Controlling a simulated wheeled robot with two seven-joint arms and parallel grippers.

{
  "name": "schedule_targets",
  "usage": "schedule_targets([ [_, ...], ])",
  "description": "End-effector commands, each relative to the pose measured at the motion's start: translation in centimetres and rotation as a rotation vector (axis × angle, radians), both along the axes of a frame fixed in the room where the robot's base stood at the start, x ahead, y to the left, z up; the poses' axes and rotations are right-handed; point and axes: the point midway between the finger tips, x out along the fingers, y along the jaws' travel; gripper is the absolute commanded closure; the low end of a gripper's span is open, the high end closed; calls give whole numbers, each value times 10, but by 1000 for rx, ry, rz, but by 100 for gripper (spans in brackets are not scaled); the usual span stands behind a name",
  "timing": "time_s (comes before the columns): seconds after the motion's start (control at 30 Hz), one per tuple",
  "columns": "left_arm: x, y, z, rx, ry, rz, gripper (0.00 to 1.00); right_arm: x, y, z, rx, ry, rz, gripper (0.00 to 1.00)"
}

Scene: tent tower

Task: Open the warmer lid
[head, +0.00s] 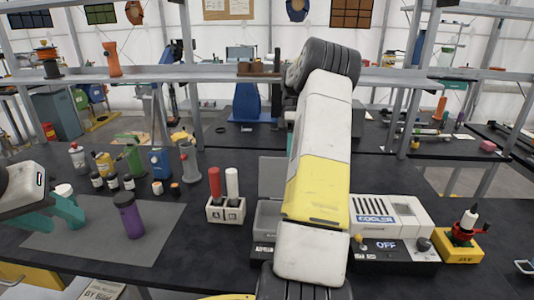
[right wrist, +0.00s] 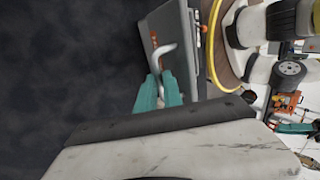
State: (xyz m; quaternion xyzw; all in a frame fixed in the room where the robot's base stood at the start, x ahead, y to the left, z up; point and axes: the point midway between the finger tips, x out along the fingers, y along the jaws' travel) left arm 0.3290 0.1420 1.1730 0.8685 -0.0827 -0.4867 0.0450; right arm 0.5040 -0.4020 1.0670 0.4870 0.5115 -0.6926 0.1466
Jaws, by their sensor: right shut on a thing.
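The warmer (head: 266,222) is a grey box in the middle of the head view, partly hidden behind my right arm. Its grey lid (head: 271,178) appears raised at the back of the box; its right part is hidden. In the right wrist view the lid (right wrist: 166,28) shows as a grey panel with a pale bent handle (right wrist: 163,52). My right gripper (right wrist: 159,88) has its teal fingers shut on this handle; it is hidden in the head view. My left gripper (head: 57,213) is open and empty at the left, over the grey mat.
A purple bottle (head: 129,215) stands on the grey mat (head: 90,240) right of my left gripper. A white holder (head: 226,210) with red and white tubes stands left of the warmer. The cooler (head: 390,216), reading OFF, and a yellow block (head: 459,249) are to the right.

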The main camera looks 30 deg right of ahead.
Motion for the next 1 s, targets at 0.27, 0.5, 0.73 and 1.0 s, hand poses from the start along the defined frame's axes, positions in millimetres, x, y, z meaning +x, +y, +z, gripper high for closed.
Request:
schedule_targets([
  [0.27, 0, 0, 0, 0, 0, 0, 64, -2, 0, -3, 2, 7, 1, 70],
  [0.5, 0, 0, 0, 0, 0, 0, 64, -1, 0, -1, 1, 3, 1, 68],
  [0.73, 0, 0, 0, 0, 0, 0, 64, 0, 0, 8, -1, 0, 1, 68],
  [1.0, 0, 0, 0, 0, 0, 0, 64, -12, 9, 37, 1, 5, 1, 68],
])
